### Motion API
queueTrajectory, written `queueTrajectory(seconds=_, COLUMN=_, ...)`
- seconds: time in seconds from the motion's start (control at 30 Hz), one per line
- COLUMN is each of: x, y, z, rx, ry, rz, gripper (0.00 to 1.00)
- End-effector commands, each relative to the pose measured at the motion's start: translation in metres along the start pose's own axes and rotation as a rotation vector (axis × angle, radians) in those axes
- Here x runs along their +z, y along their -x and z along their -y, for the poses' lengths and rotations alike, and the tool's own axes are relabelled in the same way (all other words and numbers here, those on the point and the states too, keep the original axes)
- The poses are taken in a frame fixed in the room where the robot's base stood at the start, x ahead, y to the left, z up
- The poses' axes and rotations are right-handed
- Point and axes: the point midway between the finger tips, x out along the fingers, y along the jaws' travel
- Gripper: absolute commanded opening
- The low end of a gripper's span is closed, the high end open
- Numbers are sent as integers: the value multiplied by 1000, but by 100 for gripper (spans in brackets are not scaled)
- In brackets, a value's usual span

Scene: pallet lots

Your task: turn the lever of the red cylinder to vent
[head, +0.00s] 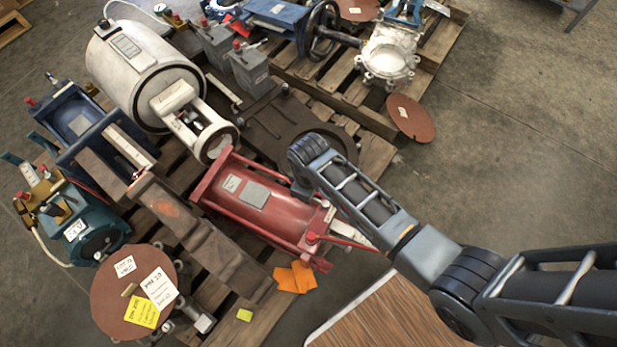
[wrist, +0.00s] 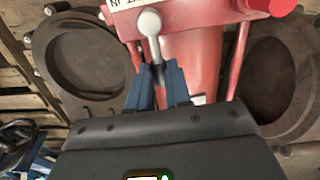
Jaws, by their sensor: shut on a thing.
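The red cylinder (head: 265,208) lies on the pallet in the middle of the head view, with pale labels on its body. In the wrist view its red body (wrist: 196,50) fills the top middle. A pale grey lever (wrist: 150,24) with a rounded end stands in front of that body. My gripper (wrist: 158,84) has its blue fingers closed around the lever's lower stem, which is partly hidden between them. In the head view my arm covers the right side of the cylinder, and the fingers and lever cannot be made out there.
A white tank (head: 140,75) and a dark ringed plate (head: 265,125) lie beyond the cylinder. A long rusty beam (head: 205,240) lies to its left. Orange tags (head: 295,277) lie at its near end. Bare concrete floor (head: 520,130) is open at the right.

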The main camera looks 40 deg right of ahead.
Motion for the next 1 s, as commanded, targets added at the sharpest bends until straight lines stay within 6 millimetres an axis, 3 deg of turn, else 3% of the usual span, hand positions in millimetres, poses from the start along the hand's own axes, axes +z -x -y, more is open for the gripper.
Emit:
queueTrajectory(seconds=0.07, x=-1, y=0, z=0, rx=0, ry=0, rz=-2, gripper=0)
queueTrajectory(seconds=0.1, x=-1, y=0, z=0, rx=0, ry=0, rz=-2, gripper=20)
queueTrajectory(seconds=0.37, x=0, y=0, z=0, rx=0, ry=-1, rz=-1, gripper=44)
queueTrajectory(seconds=0.67, x=0, y=4, z=0, rx=0, ry=-1, rz=-1, gripper=44)
queueTrajectory(seconds=1.0, x=-1, y=57, z=0, rx=1, ry=-1, rz=-3, gripper=44)
